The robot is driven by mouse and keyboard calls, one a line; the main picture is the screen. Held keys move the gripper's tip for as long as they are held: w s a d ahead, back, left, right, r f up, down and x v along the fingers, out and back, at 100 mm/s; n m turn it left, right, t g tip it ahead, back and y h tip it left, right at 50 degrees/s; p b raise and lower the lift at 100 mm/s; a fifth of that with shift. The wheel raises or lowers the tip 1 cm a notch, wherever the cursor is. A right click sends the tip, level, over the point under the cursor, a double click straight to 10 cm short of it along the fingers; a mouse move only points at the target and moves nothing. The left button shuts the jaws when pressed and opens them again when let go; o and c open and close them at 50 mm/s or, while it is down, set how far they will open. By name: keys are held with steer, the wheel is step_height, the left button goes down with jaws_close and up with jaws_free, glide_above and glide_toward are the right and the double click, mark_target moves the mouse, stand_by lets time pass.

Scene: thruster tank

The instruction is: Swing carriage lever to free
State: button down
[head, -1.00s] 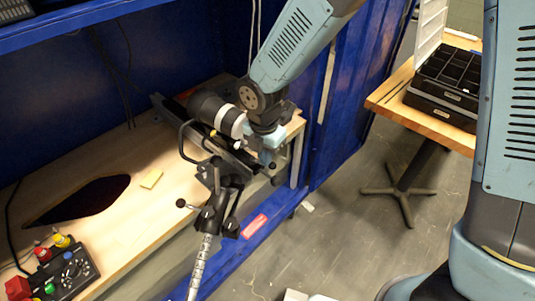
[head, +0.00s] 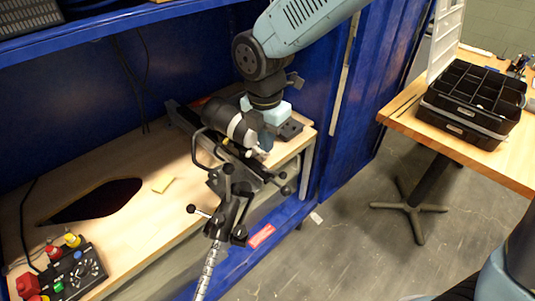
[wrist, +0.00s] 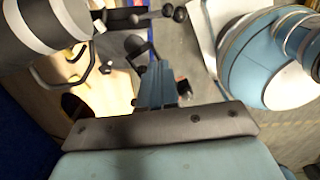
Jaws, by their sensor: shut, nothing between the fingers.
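A black thruster (head: 238,128) with a white band lies on a dark rail carriage (head: 238,180) at the bench's front edge. Several black ball-ended levers stick out there: one upright (head: 228,170), one pointing left (head: 192,209), others at right (head: 285,190). I cannot tell for sure which is the carriage lever. My gripper (head: 265,142) points down just right of the thruster, partly hidden by it. In the wrist view its blue fingers (wrist: 158,84) are together and empty. A ball-ended lever (wrist: 180,14) shows beyond the fingertips, with the thruster (wrist: 50,30) at upper left.
A control box (head: 70,272) with coloured knobs sits at the bench's lower left, near a dark opening (head: 95,200) in the wooden top. A ribbed hose (head: 206,270) hangs from the rig. Black organiser trays (head: 475,100) stand on a right-hand table.

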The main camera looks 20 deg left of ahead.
mark_target(284, 173)
steer(key=c, duration=1.8)
jaws_free()
steer(key=shift+r, duration=0.8)
steer(key=shift+o, duration=0.6)
steer(key=shift+r, duration=0.1)
steer(key=o, duration=0.3)
steer(key=m, duration=0.2)
steer(key=shift+w+d+m, duration=0.3)
steer(key=shift+w+d, duration=0.05)
steer(key=o, duration=0.4)
steer(key=w+d+m, duration=0.1)
steer(key=m, duration=0.3)
steer(key=w+d+f+m+g, duration=0.1)
steer(key=m, duration=0.4)
steer(key=w+d+m+y, duration=0.1)
steer(key=w+m, duration=0.1)
steer(key=m, duration=0.3)
steer(key=shift+d+f+g, duration=0.2)
steer(key=shift+g, duration=0.2)
steer(key=shift+o, duration=0.2)
steer(key=f+m, duration=0.2)
steer(key=f, duration=0.2)
steer(key=f+m, duration=0.2)
steer(key=f, duration=0.3)
steer(key=f+m, duration=0.2)
steer(key=f, duration=0.3)
steer(key=shift+s+a+y, duration=0.2)
steer(key=shift+s+y, duration=0.1)
steer(key=shift+s, duration=0.05)
steer(key=shift+r, duration=0.1)
